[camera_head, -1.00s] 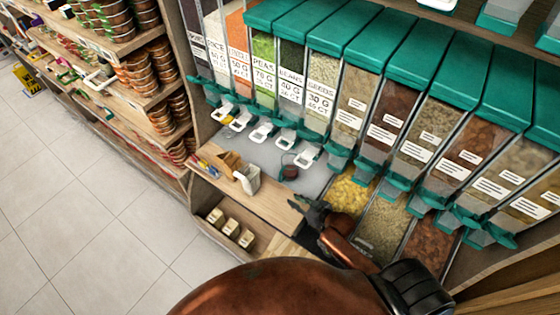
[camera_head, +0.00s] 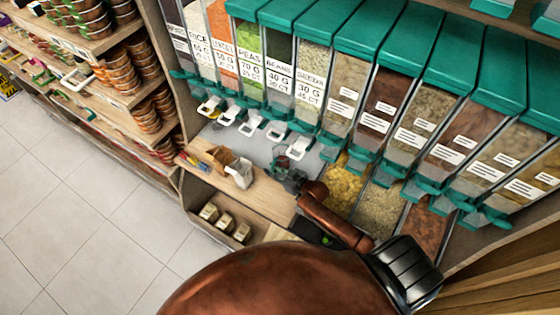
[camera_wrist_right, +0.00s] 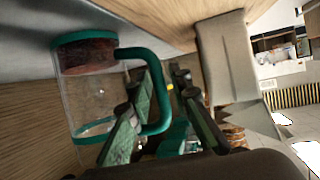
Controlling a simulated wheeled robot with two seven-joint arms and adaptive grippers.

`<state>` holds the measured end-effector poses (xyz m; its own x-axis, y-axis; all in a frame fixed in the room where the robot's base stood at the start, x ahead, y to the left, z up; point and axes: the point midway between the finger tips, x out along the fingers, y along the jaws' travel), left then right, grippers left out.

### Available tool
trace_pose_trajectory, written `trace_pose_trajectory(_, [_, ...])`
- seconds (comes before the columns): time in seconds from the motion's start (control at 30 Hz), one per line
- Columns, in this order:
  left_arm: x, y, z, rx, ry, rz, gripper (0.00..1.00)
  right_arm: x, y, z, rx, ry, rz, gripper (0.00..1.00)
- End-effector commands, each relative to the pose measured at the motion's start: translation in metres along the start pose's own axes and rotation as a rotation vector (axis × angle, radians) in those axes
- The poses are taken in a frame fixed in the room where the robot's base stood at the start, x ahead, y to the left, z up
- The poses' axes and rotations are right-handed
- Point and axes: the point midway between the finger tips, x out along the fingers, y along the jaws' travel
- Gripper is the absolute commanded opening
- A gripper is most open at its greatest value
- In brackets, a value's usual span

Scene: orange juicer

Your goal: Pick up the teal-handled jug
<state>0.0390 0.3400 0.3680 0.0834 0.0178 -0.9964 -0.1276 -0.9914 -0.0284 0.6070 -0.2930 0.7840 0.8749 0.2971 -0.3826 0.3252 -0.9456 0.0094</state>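The teal-handled jug (camera_wrist_right: 88,95) is in the left part of the right wrist view. It is clear, with a teal rim, a teal handle (camera_wrist_right: 160,85) and a dark red part at one end. In the head view the jug (camera_head: 282,162) is small, on the grey surface below the dispensers. My right gripper (camera_head: 284,180) is at the jug, partly covering it. In the wrist view my right gripper (camera_wrist_right: 170,88) is open, with the handle by its green-padded fingers; firm contact cannot be told. My left gripper is not in view.
Teal-lidded dispensers (camera_head: 385,85) with spouts hang over the surface. A pale paper bag (camera_head: 240,174) and a brown one stand left of the jug on the wooden counter (camera_head: 262,197). Small blocks (camera_head: 225,223) sit on a lower shelf. Open grain bins (camera_head: 346,187) lie to the right.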

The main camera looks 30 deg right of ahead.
Motion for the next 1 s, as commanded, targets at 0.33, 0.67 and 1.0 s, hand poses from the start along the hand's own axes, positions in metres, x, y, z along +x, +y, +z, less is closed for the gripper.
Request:
trace_pose_trajectory(0.33, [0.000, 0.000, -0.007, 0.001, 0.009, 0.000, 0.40, -0.001, 0.001, 0.001, 0.001, -0.001, 0.001, 0.06])
trace_pose_trajectory(0.67, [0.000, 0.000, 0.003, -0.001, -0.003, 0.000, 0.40, -0.002, 0.001, 0.001, 0.001, -0.001, 0.002, 0.00])
trace_pose_trajectory(1.0, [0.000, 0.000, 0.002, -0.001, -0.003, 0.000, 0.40, -0.002, 0.001, 0.000, 0.000, 0.001, 0.002, 0.00])
